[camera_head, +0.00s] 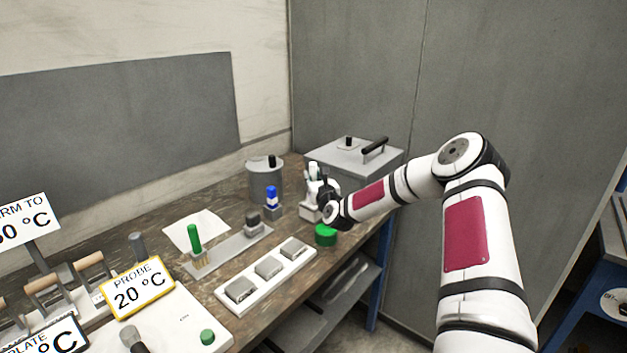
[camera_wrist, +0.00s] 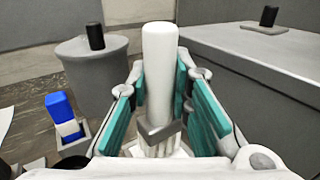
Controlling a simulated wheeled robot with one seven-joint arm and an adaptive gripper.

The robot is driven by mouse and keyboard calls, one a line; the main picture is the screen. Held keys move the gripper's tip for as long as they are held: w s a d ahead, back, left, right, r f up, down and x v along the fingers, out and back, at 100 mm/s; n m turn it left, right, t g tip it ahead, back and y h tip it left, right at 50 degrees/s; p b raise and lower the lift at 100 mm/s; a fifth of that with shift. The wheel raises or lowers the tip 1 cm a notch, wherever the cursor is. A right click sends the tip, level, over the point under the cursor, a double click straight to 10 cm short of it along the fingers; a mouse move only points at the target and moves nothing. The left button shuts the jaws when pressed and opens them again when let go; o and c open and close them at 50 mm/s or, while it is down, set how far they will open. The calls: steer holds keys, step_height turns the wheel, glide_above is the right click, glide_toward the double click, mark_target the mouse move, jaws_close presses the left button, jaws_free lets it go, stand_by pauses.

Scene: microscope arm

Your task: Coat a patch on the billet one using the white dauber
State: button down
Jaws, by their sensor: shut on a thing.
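The white dauber (camera_wrist: 160,75) stands upright between the teal pads of my gripper (camera_wrist: 162,105) in the wrist view, and the jaws are shut on it. Its lower end has a grey metal band and pale bristles. In the head view, my gripper (camera_head: 322,190) is at the far right of the bench, and the dauber's white top (camera_head: 313,170) shows above it. Several grey metal billets lie in a row on a white tray (camera_head: 250,300): a near one (camera_head: 239,289), a middle one (camera_head: 268,267) and a far one (camera_head: 293,248). I cannot tell which is billet one.
A blue-handled dauber (camera_head: 271,197) and a green-handled one (camera_head: 194,238) stand left of my gripper. A green round pot (camera_head: 326,234) sits at the bench edge. A grey lidded can (camera_head: 265,183) and a big grey lidded box (camera_head: 350,163) stand behind.

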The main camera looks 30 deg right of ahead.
mark_target(313, 163)
steer(key=shift+r+p, duration=0.9)
steer(key=shift+r, duration=1.85)
